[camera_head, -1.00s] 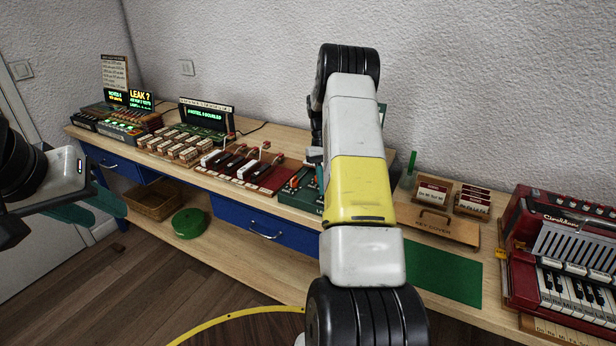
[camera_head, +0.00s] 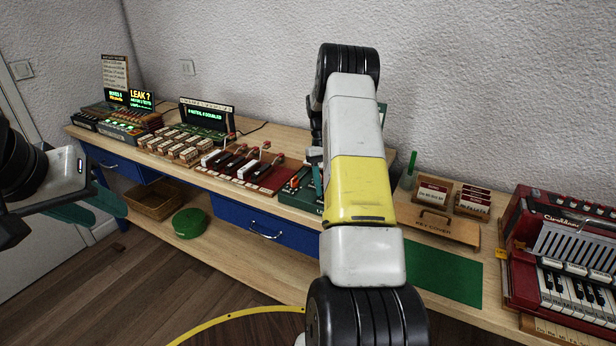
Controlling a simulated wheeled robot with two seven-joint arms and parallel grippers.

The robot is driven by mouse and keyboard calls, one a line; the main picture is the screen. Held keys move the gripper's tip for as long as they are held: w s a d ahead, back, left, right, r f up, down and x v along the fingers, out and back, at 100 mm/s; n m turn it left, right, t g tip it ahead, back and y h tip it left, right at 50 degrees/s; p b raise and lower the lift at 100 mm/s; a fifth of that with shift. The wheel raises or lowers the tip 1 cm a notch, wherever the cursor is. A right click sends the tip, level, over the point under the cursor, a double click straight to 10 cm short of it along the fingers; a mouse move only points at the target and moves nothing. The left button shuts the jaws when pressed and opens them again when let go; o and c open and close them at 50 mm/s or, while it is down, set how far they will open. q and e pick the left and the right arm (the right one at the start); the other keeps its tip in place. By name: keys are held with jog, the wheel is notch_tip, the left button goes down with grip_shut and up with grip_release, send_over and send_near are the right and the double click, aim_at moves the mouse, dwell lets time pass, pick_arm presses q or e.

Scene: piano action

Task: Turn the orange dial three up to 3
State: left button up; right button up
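A green box (camera_head: 289,197) with small orange-red dials (camera_head: 294,183) stands near the middle of the bench. My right arm covers much of it, so I cannot tell the dials apart or read their settings. My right gripper is mostly hidden behind that arm; a narrow teal-grey part of it (camera_head: 317,181) shows right at the box. I cannot see whether it touches a dial. My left gripper (camera_head: 90,207) is at the far left, away from the box, with its teal fingers apart and nothing visible between them.
Red-based switches (camera_head: 258,175), wooden blocks (camera_head: 176,147) and lit displays (camera_head: 206,115) stand left of the box. A wooden key cover (camera_head: 436,225), a green mat (camera_head: 443,272) and a red accordion (camera_head: 560,250) lie to the right.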

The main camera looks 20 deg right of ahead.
jog(key=v, duration=0.7)
jog(key=shift+r, duration=0.35)
jog(key=shift+w+r, duration=0.1)
jog(key=shift+w, duration=0.05)
jog(key=s+a+r+t, duration=0.3)
jog(key=s+a+r, duration=0.3)
jog(key=r, duration=0.3)
jog(key=s+a+r+t, duration=0.3)
jog(key=s+a+r, duration=0.25)
jog(key=r, duration=0.35)
jog(key=s+a+t+y, duration=0.1)
jog(key=s+a+t, duration=0.1)
jog(key=s+a, duration=0.3)
jog(key=s+a+n+t+y, duration=0.1)
jog(key=s+a, duration=0.4)
jog(key=s, duration=0.8)
jog(key=shift+a+t, duration=0.2)
jog(key=shift+t, duration=0.7)
jog(key=shift+d, duration=0.1)
